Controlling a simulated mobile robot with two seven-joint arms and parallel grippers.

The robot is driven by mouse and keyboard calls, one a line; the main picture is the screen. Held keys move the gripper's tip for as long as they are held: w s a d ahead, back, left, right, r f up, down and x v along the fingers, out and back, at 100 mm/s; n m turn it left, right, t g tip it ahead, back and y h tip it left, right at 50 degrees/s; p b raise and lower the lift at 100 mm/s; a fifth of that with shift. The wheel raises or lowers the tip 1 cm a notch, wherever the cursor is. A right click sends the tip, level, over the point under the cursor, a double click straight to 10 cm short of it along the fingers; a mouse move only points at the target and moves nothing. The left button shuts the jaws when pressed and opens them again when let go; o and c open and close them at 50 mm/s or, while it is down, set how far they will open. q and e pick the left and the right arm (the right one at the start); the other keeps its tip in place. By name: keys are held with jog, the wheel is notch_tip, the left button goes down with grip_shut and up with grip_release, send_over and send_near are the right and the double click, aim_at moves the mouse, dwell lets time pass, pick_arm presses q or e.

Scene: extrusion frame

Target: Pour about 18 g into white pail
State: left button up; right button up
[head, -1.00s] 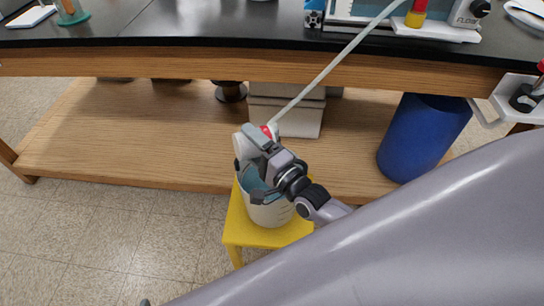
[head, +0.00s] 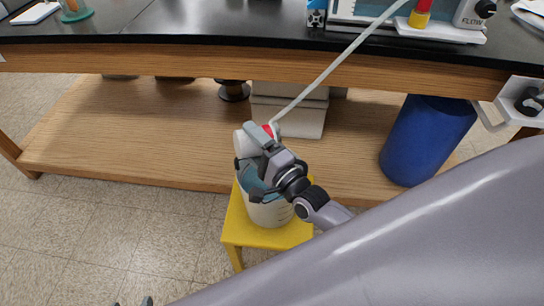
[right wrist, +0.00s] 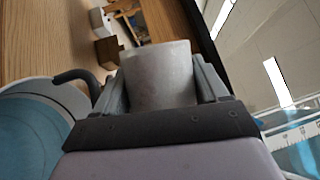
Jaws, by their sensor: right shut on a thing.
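The white pail (head: 270,212) stands on a yellow stool (head: 240,232) in front of the bench. Its inside looks teal, and a pale blue-lined rim, seemingly the pail's, shows at the left of the right wrist view (right wrist: 30,130). My right gripper (head: 265,148) is over the pail, shut on a white cylindrical container (head: 246,142). The container's grey-white wall sits between both fingers in the right wrist view (right wrist: 160,76). It looks tipped on its side in the head view. Its contents and any stream are hidden. Dark tips, probably my left gripper (head: 132,303), barely show at the bottom edge.
A pale tube (head: 330,72) slants from the bench equipment (head: 440,22) down to a red piece (head: 268,131) by the container. White boxes (head: 300,118) and a blue bin (head: 425,140) stand behind, near the wooden shelf (head: 120,135). Floor at left is clear.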

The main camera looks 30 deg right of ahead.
pick_arm(q)
jog(key=shift+s+d+f+b, duration=0.15)
jog(key=shift+d+f+b, duration=0.55)
jog(key=shift+d, duration=0.15)
pick_arm(e)
jog(key=shift+d+f+m+t, duration=0.2)
jog(key=shift+m+t, duration=0.1)
jog(key=shift+m, duration=0.2)
dwell(0.7)
